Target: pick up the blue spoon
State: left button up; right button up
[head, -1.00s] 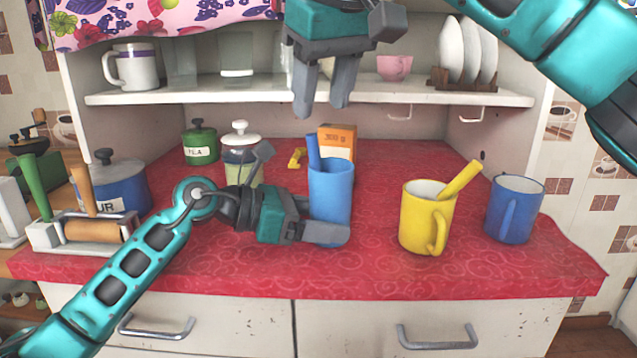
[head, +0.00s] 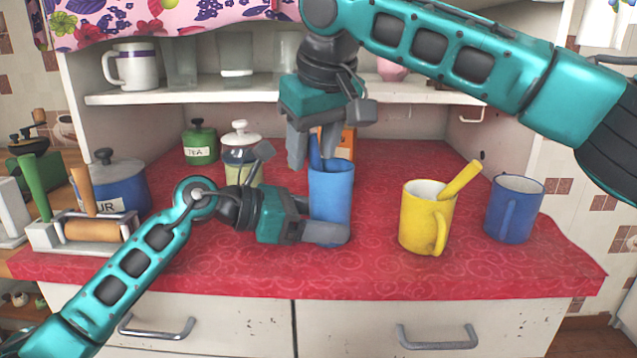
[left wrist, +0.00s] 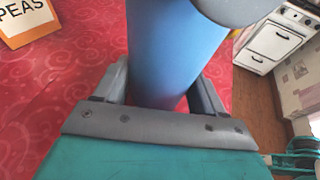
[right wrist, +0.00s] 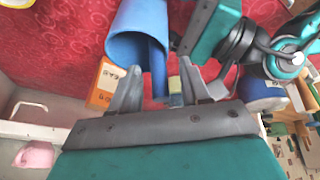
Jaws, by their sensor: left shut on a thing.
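A blue spoon (head: 315,152) stands in a tall blue cup (head: 331,200), its handle sticking up above the rim at the left. The spoon handle (right wrist: 158,85) also shows in the right wrist view, between my right fingers. My left gripper (head: 322,222) is shut around the lower part of the cup, which stands upright on the counter; the cup (left wrist: 170,55) fills the space between the fingers in the left wrist view. My right gripper (head: 313,153) points down over the cup, open, with its fingers on either side of the handle. The spoon's lower part is hidden inside the cup.
A yellow mug (head: 421,225) with a yellow spoon (head: 460,180) and a blue mug (head: 512,210) stand to the right. An orange box (head: 348,142) is close behind the cup. The shelf (head: 420,97) is behind my right gripper.

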grip_shut()
jog(key=shift+d, duration=0.1)
dwell(0.3)
notch_tip(320, 180, up, 10)
jog(key=shift+r, duration=0.1)
dwell(0.5)
pick_arm(q)
jog(key=o, duration=0.9)
